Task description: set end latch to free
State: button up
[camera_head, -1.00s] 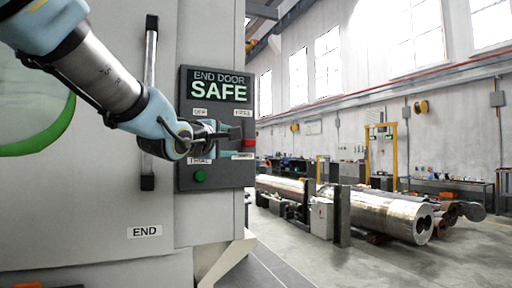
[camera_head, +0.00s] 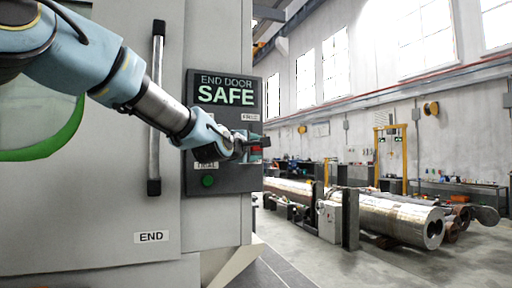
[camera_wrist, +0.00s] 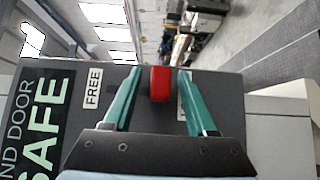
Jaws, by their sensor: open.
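The end latch shows in the wrist view as a red handle (camera_wrist: 160,84) on the dark end door panel (camera_head: 228,180). In the head view, a bit of the red latch (camera_head: 257,150) shows at the panel's right side, partly covered by my gripper (camera_head: 253,148). In the wrist view, my gripper (camera_wrist: 159,73) has its two teal fingers apart, one on each side of the red handle. I cannot tell whether they touch it. A FREE label (camera_wrist: 93,88) lies left of the handle there. A second label is mostly hidden behind the right finger.
The panel's sign (camera_head: 226,90) reads END DOOR SAFE. A green button (camera_head: 208,181) sits low on the panel. A vertical bar handle (camera_head: 156,110) stands on the door to the left. Large metal cylinders (camera_head: 390,217) lie on the floor at right.

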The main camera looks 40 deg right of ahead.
jog(key=shift+c, duration=0.3)
grip_shut()
dwell(1.1)
